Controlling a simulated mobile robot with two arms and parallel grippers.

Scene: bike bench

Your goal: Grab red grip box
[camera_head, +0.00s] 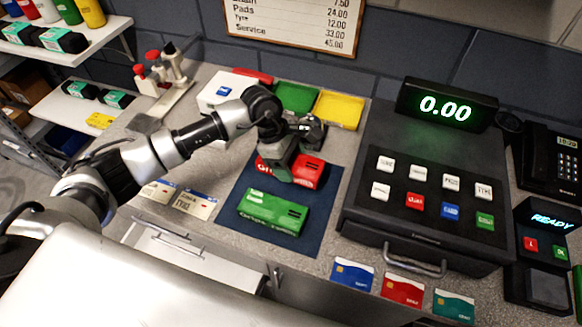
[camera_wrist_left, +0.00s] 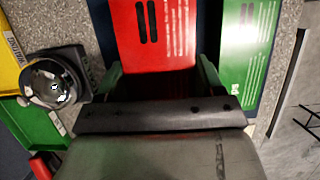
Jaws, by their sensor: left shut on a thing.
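The red grip box (camera_head: 312,172) lies on the dark blue mat (camera_head: 308,238), partly hidden by my left gripper (camera_head: 287,172). In the left wrist view the red box (camera_wrist_left: 155,35) sits between the two fingers of my left gripper (camera_wrist_left: 160,78), which is shut on it. A green grip box (camera_head: 272,208) lies on the mat just in front of the red one. It also shows in the left wrist view (camera_wrist_left: 243,45), to the right of the red box and outside the fingers. My right gripper is not in view.
The cash register (camera_head: 420,220) stands right of the mat. Green (camera_head: 296,97) and yellow (camera_head: 338,110) trays lie behind. A silver bell (camera_wrist_left: 50,85) is close beside the left gripper. Cards (camera_head: 352,272) lie along the front edge; packets (camera_head: 195,203) lie left of the mat.

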